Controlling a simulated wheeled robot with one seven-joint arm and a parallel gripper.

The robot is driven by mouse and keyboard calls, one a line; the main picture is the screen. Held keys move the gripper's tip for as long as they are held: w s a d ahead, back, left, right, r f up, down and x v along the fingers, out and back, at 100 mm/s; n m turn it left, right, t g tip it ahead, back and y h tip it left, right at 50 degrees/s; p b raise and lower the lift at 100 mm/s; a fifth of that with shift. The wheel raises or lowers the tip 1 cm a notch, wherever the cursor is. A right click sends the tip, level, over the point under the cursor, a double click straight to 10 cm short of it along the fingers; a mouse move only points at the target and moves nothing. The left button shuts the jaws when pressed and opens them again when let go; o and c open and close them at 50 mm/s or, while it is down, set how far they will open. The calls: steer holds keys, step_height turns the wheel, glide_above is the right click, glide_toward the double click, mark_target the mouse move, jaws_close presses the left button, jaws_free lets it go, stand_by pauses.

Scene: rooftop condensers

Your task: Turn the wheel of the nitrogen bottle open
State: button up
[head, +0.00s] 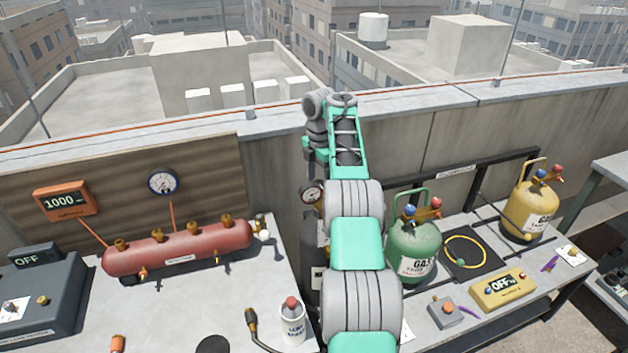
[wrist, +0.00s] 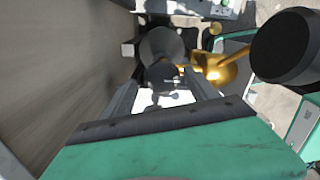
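The nitrogen bottle appears to be the dark grey cylinder (head: 312,240) standing behind my arm in the head view, mostly covered by it. A round gauge (head: 312,193) sits at its top. In the wrist view, a dark round knob (wrist: 162,73), which looks like the bottle's wheel, lies between or just beyond my fingertips. Brass fittings (wrist: 225,70) and a large dark round part (wrist: 285,45) are to its right. My gripper (wrist: 163,80) has its two fingers spread apart. Whether they touch the wheel is unclear. The head view hides the fingertips behind the arm.
A red manifold tank (head: 180,248) lies on the left bench, with a white bottle (head: 293,325) near its front edge. A green gas bottle (head: 413,250) and a yellow one (head: 530,212) stand on the right. A parapet wall (head: 470,135) runs behind.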

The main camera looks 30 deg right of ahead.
mark_target(319, 183)
steer(key=shift+r, duration=0.1)
step_height(319, 183, up, 8)
steer(key=p, duration=0.6)
steer(key=shift+f, duration=0.2)
